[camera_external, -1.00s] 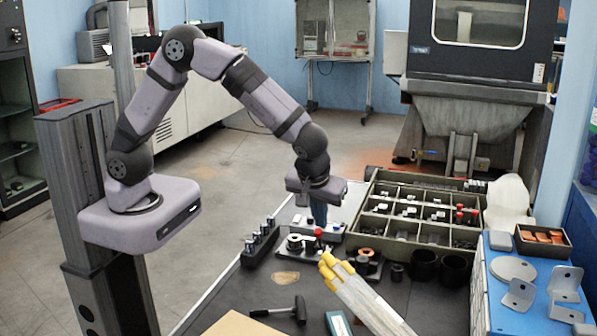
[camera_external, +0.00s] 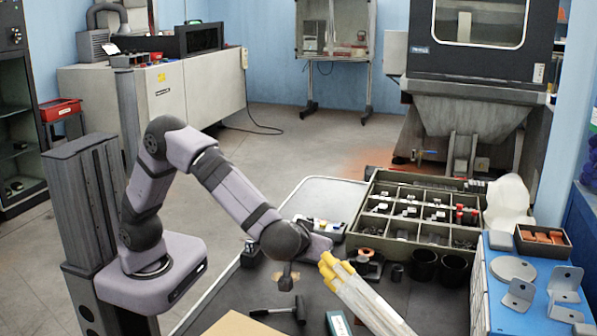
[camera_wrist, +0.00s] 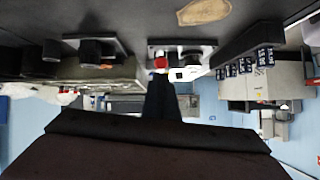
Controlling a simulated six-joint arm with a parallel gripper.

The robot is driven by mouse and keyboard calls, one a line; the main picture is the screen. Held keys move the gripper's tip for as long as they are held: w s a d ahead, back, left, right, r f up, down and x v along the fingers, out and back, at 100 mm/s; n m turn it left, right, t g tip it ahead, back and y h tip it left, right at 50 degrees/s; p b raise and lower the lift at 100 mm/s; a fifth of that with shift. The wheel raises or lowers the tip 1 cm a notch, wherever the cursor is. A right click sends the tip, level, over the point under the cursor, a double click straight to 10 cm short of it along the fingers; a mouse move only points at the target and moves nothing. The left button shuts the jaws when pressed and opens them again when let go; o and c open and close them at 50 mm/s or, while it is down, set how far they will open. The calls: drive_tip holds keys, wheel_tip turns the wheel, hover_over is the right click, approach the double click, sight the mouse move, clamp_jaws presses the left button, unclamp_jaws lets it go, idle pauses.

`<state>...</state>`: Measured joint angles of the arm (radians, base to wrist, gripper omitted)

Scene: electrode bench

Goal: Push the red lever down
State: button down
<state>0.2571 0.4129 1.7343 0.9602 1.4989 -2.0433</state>
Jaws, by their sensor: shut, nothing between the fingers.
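The red lever's round knob (camera_wrist: 160,62) shows in the wrist view, which is upside down with the bench at the top. It stands on a mount with a white part (camera_wrist: 185,73) beside it. My gripper (camera_wrist: 161,80) is shut and empty, its dark fingers ending close to the knob. I cannot tell whether they touch it. In the external view my gripper body (camera_external: 318,246) is low over the bench and points away to the right. There my arm hides the lever and the fingertips.
A compartment tray (camera_external: 405,243) stands behind, at the right. A holder with a copper ring (camera_external: 366,252), black cups (camera_external: 424,266) and yellow-tipped tubes (camera_external: 355,290) are right of my gripper. A hammer (camera_external: 283,309) lies in front. The back-left bench corner is clear.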

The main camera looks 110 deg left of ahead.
drive_tip(key=shift+d+f+b, duration=0.3)
drive_tip(key=shift+f+b, duration=0.2)
drive_tip(key=shift+b, duration=0.05)
drive_tip(key=shift+s+d+f, duration=0.1)
drive_tip(key=shift+d+f, duration=0.05)
drive_tip(key=shift+f, duration=0.1)
drive_tip(key=shift+r, duration=0.65)
drive_tip(key=w+r+p+v, duration=0.1)
drive_tip(key=p+v, duration=0.1)
drive_tip(key=v, duration=0.9)
drive_tip(key=shift+a, duration=0.25)
drive_tip(key=shift+s+a+r, duration=0.1)
